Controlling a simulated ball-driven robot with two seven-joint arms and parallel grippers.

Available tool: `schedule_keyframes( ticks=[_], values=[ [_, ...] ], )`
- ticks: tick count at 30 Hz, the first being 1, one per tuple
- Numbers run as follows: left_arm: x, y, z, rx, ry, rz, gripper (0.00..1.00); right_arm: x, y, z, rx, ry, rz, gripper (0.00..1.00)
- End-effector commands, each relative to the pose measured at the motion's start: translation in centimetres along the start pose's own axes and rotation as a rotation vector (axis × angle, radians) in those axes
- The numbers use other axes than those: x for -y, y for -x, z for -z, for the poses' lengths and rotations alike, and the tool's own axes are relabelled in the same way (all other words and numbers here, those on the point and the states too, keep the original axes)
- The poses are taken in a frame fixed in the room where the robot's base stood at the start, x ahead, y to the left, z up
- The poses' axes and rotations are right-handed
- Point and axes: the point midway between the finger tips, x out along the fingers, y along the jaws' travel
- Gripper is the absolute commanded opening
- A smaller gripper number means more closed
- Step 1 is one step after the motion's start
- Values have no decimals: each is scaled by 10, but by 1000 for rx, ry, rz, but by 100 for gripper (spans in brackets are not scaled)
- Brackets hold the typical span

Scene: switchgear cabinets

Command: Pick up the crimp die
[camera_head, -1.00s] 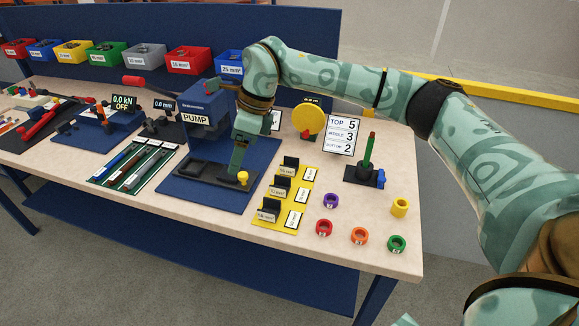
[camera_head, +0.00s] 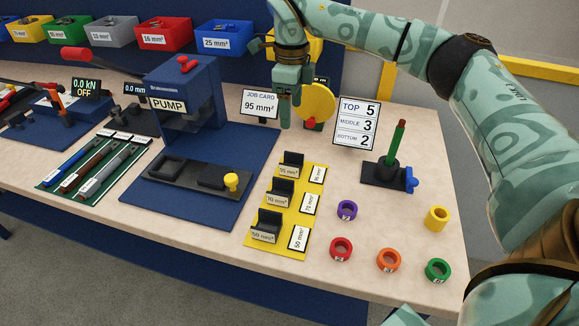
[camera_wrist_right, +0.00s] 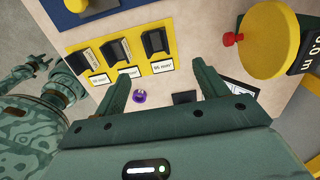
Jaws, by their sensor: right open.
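The crimp dies are black blocks in a row on a yellow rack: the back die (camera_head: 291,160), the middle die (camera_head: 282,188) and the front die (camera_head: 268,220). In the right wrist view the die beside the 95 mm² label (camera_wrist_right: 155,42) is at the right end of the row. The job card (camera_head: 260,104) reads 95 mm². My right gripper (camera_head: 284,124) is open and empty above the table, behind the rack; its spread fingers also show in the wrist view (camera_wrist_right: 161,92).
The blue pump press (camera_head: 185,95) stands left of the rack. A yellow disc (camera_head: 315,102) and a number card (camera_head: 356,122) are beside my right gripper. A peg stand (camera_head: 390,172) and several coloured rings, including a purple one (camera_head: 347,210), lie to the right.

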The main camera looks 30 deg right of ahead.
Motion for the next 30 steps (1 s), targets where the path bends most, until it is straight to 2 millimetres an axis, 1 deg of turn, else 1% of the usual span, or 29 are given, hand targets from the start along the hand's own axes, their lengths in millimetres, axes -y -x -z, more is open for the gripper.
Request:
schedule_keyframes(
  ticks=[1,2,6,10,13,20,27,30],
  values=[
    [0,-5,0,1,0,0,36,0,-13,0,-4,2,-3,73],
    [0,-7,1,0,0,0,36,0,-20,0,-4,2,-4,73],
    [-1,-18,0,5,0,-3,36,-1,-56,0,-5,2,-6,73],
    [-2,-26,-3,11,0,-5,36,-1,-85,1,-4,0,-4,73],
    [-2,-30,-4,13,0,-6,36,-1,-98,0,-1,1,-3,73],
    [-3,-34,-5,16,0,-7,36,-2,-112,1,-1,1,-2,73],
    [-5,-50,-11,29,0,-12,36,-7,-152,3,-3,0,-4,73],
    [-6,-52,-11,30,0,-13,36,-6,-157,3,-1,0,-1,73]
  ],
)
